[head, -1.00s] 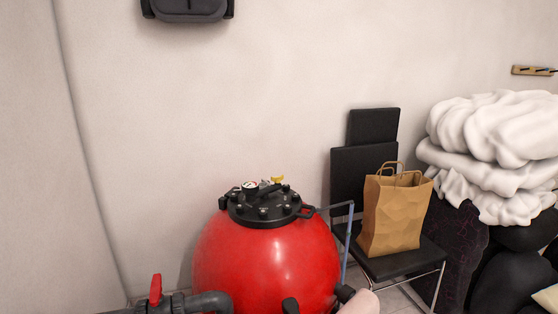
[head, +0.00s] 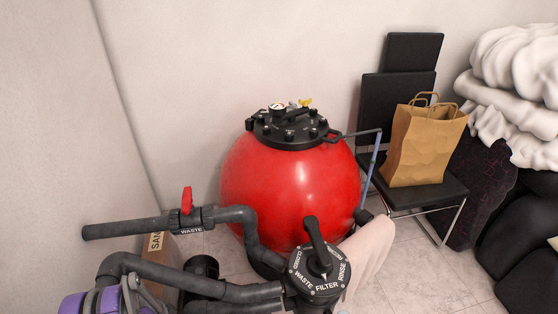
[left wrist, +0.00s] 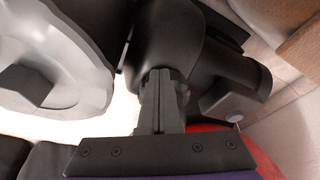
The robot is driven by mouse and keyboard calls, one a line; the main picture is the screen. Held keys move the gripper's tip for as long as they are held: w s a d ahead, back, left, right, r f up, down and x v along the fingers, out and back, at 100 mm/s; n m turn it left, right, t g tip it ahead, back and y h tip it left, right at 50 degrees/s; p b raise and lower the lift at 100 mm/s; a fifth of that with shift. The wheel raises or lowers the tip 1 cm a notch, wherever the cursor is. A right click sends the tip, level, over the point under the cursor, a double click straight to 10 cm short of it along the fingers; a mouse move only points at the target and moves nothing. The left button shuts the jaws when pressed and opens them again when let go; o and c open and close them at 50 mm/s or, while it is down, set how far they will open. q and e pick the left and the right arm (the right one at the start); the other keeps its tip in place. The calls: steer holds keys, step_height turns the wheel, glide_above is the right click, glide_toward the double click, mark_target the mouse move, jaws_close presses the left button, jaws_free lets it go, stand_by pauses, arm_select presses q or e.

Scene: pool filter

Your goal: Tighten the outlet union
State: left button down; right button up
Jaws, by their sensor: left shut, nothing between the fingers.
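The red filter tank (head: 285,180) stands on the floor in the head view, with a black lid and gauge on top. The black multiport valve (head: 318,270), marked waste, filter and rinse, is in front of it. Dark grey pipes (head: 235,292) run left from the valve. I cannot tell which fitting is the outlet union. In the left wrist view my left gripper (left wrist: 160,82) is shut and empty, its fingers pointing at rounded black parts (left wrist: 172,40). Whether they touch is unclear. My right gripper is in neither view.
A waste pipe with a red-handled valve (head: 187,200) runs to the left wall. A box marked SAN (head: 157,243) sits below it. A chair with a paper bag (head: 425,140) and white bundles (head: 515,75) are at right. Tiled floor (head: 425,275) shows between.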

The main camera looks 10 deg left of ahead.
arm_select(q)
steer(key=shift+w+a, duration=0.45)
steer(key=shift+a, duration=0.05)
steer(key=shift+w+a, duration=0.2)
steer(key=shift+w, duration=0.3)
stand_by(0.3)
steer(key=shift+a, duration=0.2)
